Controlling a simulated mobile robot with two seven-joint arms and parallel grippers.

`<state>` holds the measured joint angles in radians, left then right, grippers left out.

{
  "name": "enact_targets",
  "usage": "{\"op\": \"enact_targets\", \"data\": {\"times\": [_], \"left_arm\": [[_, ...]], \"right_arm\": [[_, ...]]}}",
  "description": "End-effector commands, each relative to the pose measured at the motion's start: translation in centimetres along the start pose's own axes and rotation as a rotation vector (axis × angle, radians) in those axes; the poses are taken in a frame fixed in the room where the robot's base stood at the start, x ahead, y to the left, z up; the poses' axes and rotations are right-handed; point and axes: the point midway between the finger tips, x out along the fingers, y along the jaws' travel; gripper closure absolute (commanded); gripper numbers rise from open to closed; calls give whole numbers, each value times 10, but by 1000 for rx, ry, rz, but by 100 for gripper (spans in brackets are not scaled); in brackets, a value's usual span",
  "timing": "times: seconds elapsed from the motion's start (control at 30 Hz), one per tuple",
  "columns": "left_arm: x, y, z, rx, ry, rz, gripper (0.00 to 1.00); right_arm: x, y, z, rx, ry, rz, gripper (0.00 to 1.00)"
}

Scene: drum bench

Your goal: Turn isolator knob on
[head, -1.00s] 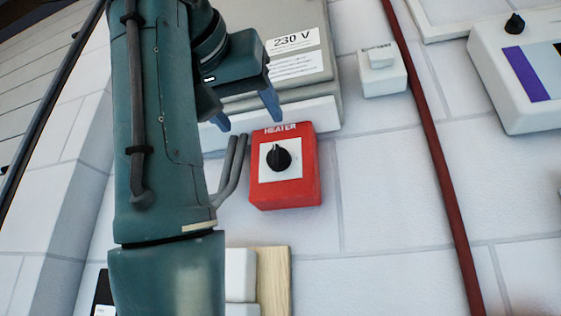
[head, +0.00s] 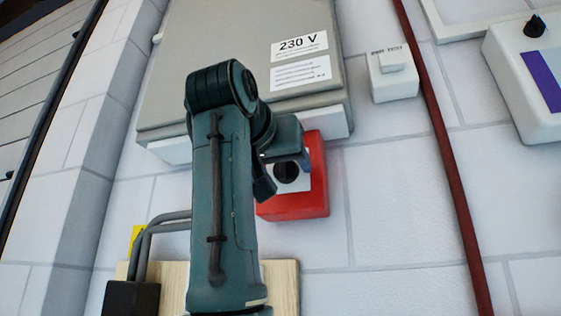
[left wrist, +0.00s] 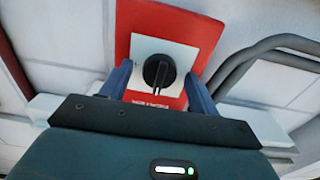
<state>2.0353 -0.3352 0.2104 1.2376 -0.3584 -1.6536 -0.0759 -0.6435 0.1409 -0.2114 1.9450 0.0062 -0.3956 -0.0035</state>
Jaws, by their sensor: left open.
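The isolator is a red box (head: 318,205) on the wall with a white plate and a black knob (head: 287,171). In the head view my left gripper (head: 278,172) is in front of the box and partly covers plate and knob. In the left wrist view the box is seen upside down, with the black knob (left wrist: 158,72) on its white plate (left wrist: 180,55). The two blue-grey fingers of my left gripper (left wrist: 158,77) stand apart, one on each side of the knob, with gaps showing. The knob's ridge points toward the lettering on the box. My right gripper is not in view.
A grey cabinet (head: 220,60) marked 230 V is above the red box. A small white switch box (head: 394,85) and a dark red pipe (head: 445,150) are to the right. Grey conduits (head: 160,222) run at lower left.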

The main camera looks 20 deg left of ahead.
Motion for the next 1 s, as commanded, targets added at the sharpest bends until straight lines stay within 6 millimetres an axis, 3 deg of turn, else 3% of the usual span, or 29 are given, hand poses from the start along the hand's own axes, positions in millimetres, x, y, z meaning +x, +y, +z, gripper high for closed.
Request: {"op": "enact_targets", "data": {"times": [0.07, 0.6, 1.0], "left_arm": [[0, 0, 0, 0, 0, 0, 39], [-1, 0, 0, 0, 0, 0, 82], [-1, -1, 0, 73, 0, -2, 84]], "right_arm": [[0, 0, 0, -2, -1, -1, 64], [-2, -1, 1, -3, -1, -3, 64], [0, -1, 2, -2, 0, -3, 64]]}}
